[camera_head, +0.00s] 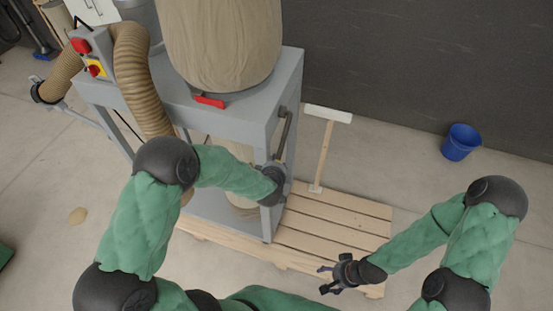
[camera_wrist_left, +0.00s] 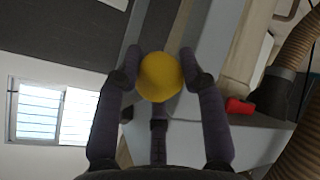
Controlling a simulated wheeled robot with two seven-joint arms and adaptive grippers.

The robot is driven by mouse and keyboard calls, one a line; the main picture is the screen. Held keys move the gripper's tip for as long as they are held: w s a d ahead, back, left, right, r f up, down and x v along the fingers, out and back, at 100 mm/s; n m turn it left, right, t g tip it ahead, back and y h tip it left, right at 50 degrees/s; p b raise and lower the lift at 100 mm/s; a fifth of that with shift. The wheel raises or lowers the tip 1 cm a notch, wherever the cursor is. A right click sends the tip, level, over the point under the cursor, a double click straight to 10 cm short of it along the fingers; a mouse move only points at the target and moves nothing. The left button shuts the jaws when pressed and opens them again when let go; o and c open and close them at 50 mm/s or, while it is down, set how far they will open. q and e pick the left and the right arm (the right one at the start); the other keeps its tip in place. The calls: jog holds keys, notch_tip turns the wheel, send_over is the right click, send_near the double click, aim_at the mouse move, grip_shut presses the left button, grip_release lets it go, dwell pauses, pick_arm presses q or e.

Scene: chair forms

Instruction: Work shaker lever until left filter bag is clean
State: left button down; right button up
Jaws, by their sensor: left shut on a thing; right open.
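The dust collector is a grey metal cabinet (camera_head: 262,100) with a large beige filter bag (camera_head: 222,45) on top. A grey shaker lever (camera_head: 283,135) runs down the cabinet's right side. My left gripper (camera_head: 275,178) is at the lever's lower end. In the left wrist view my left gripper (camera_wrist_left: 160,75) is shut on a yellow ball knob (camera_wrist_left: 160,77), with one finger on each side of it. My right gripper (camera_head: 333,275) is open and empty above the front of the pallet. The surface of the bag's upper part is out of view.
A wooden pallet (camera_head: 335,208) lies beneath and beside the cabinet. A blue bucket (camera_head: 461,142) is at the far right. A ribbed hose (camera_head: 133,75) and a red latch (camera_head: 209,102) are on the cabinet's left and front.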

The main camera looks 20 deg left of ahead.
pick_arm(q)
jog(key=shift+s+d+r+g+p, duration=0.1)
jog(key=shift+s+d+g+p, duration=0.05)
jog(key=shift+s+g+p, duration=0.15)
jog(key=c, duration=0.8)
grip_release()
jog(key=shift+o, duration=0.2)
jog(key=shift+r, duration=0.1)
jog(key=shift+s+r, duration=0.2)
jog(key=shift+r, duration=0.05)
jog(key=v, duration=1.1)
jog(key=shift+s, duration=0.25)
jog(key=shift+f, duration=0.1)
